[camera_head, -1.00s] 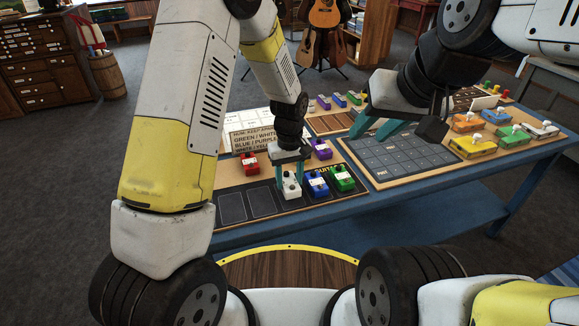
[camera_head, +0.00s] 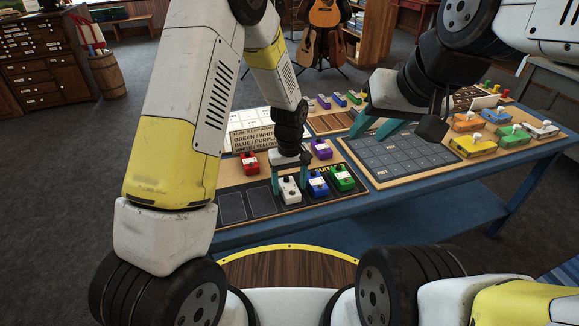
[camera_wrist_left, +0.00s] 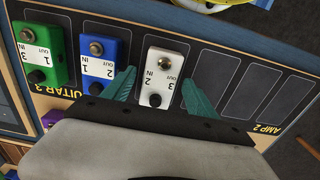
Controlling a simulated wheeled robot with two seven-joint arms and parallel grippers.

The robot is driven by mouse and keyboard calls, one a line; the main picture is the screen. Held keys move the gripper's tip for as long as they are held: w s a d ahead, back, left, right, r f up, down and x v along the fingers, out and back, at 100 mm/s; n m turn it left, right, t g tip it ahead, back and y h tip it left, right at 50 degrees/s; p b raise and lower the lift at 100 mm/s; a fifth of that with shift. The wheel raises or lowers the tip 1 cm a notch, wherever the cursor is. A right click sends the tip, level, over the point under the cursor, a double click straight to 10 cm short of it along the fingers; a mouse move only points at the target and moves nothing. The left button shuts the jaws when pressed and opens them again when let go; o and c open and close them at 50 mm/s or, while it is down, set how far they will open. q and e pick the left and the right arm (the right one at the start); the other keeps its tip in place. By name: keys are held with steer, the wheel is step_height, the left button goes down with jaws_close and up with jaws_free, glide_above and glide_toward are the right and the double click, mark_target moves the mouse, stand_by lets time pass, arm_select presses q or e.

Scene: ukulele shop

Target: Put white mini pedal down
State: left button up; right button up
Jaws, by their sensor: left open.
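The white mini pedal (camera_head: 289,189) stands on the dark slotted board (camera_head: 262,203), in the slot left of the blue pedal (camera_head: 318,184) in the head view. It also shows in the left wrist view (camera_wrist_left: 161,75), sitting in its outlined slot. My left gripper (camera_head: 290,178) is open, its teal fingers on either side of the white pedal; in the left wrist view (camera_wrist_left: 158,88) there are gaps between fingers and pedal. My right gripper (camera_head: 377,129) hangs above the grid board with its teal fingers apart and nothing between them.
A green pedal (camera_head: 342,178) stands right of the blue one. Empty slots (camera_wrist_left: 256,91) lie on the white pedal's other side. A red pedal (camera_head: 249,163) and a purple pedal (camera_head: 321,149) stand behind. Orange, green and white pedals stand at the table's right.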

arm_select(q)
step_height(320, 180, up, 12)
steer(key=f, duration=0.1)
step_height(320, 180, up, 14)
steer(key=m+t+h, duration=0.2)
glide_above(289, 187)
steer(key=s+a, duration=0.6)
steer(key=a, duration=0.2)
steer(key=s+a+r+m+t, duration=0.1)
steer(key=s+a+r+t, duration=0.1)
steer(key=s, duration=0.4)
steer(key=s+a+r+m+t, duration=0.1)
steer(key=s+a+r+t, duration=0.1)
steer(key=s+a+r, duration=0.2)
steer(key=s, duration=0.3)
steer(key=shift+s+r, duration=0.25)
steer(key=shift+s, duration=0.05)
